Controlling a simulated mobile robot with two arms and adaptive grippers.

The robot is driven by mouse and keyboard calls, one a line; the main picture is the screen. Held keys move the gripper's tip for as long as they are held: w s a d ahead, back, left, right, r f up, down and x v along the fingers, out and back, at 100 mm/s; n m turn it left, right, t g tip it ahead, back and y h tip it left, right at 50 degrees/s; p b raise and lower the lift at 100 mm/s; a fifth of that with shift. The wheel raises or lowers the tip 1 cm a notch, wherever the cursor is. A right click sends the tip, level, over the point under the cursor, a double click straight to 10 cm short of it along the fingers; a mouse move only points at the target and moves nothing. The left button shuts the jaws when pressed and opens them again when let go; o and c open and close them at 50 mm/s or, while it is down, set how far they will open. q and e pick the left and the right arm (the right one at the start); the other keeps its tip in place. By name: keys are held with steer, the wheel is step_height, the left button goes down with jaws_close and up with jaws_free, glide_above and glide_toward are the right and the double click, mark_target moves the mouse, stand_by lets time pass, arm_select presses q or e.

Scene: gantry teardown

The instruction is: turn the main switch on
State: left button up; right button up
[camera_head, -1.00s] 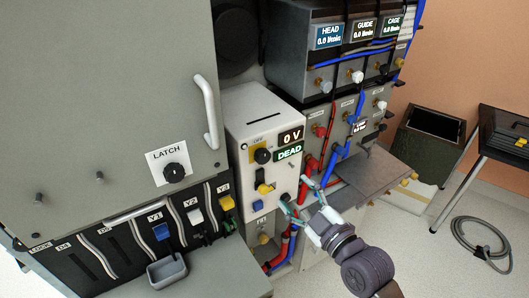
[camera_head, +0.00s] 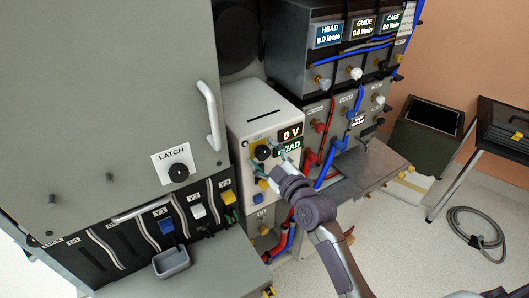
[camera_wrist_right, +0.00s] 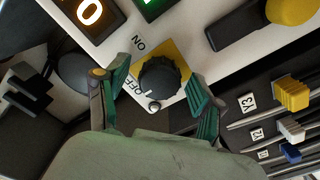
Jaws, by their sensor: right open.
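The main switch (camera_head: 262,153) is a round black knob on a yellow plate on the front of a white box (camera_head: 242,121). In the right wrist view the knob (camera_wrist_right: 163,78) sits between the words ON and OFF, and a light mark on it seems to face OFF. My right gripper (camera_head: 271,160) is open at the switch. In the wrist view its two green fingers (camera_wrist_right: 160,88) stand on either side of the knob; I cannot tell whether they touch it. My left gripper is not in view.
The box's displays read 0 V (camera_head: 291,132) and DEAD, the latter partly covered by my gripper. A yellow-and-black lever (camera_wrist_right: 255,25) is beside the switch. Left is a grey cabinet with a LATCH knob (camera_head: 179,172); right are red and blue hoses (camera_head: 340,149) and a grey shelf (camera_head: 375,168).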

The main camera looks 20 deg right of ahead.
steer(key=shift+c, duration=0.2)
steer(key=c, duration=1.1)
steer(key=m+p, duration=0.1)
steer(key=m, duration=0.3)
steer(key=shift+r+m+p, duration=0.1)
steer(key=shift+m+p, duration=0.3)
steer(key=m+p, duration=0.1)
steer(key=m, duration=0.3)
steer(key=m+p, duration=0.1)
steer(key=m, duration=0.4)
steer(key=shift+m+p, duration=0.4)
steer(key=shift+m, duration=1.7)
